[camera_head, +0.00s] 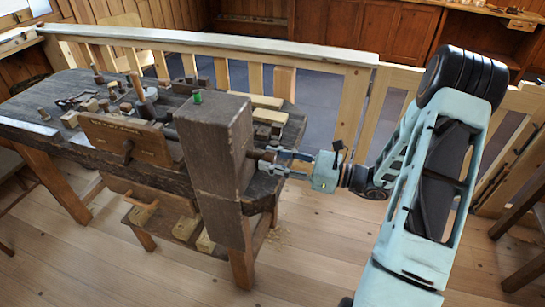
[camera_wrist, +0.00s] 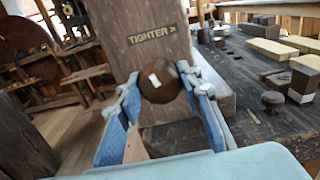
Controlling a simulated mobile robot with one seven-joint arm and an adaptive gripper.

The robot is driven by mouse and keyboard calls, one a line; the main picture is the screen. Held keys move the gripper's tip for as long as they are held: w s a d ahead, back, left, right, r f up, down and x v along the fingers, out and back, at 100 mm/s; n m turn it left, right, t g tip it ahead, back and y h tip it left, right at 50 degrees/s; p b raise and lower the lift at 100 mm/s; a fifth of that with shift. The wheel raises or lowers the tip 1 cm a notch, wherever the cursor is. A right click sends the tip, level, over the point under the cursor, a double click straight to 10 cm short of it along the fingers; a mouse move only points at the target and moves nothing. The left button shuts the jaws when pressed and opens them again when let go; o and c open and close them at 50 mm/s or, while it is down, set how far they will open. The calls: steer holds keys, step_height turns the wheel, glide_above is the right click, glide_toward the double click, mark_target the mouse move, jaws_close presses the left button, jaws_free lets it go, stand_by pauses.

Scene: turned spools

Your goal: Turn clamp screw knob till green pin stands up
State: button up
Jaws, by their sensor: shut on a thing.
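The clamp screw knob (camera_wrist: 160,82) is round, brown and wooden, with a white mark on its face. In the wrist view it sits between the two fingers of my gripper (camera_wrist: 164,88), which is shut on it. In the head view my gripper (camera_head: 271,160) reaches the knob from the right, at the side of a thick dark wooden post (camera_head: 216,146). The wrist view shows the word "TIGHTER" with an arrow to the right on the post. The small green pin (camera_head: 197,97) shows at the post's top left edge; its exact tilt is too small to tell.
The dark workbench (camera_head: 40,128) carries several wood blocks, turned pieces and tools behind and left of the post. A wooden railing (camera_head: 215,42) runs behind the bench. Open plank floor (camera_head: 320,235) lies to the right, below my arm.

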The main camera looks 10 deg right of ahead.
steer(key=shift+d+f, duration=0.2)
steer(key=o, duration=1.1)
steer(key=shift+s+r, duration=0.1)
steer(key=shift+c, duration=0.2)
steer(key=shift+o, duration=0.5)
steer(key=shift+r, duration=0.1)
steer(key=v, duration=1.2)
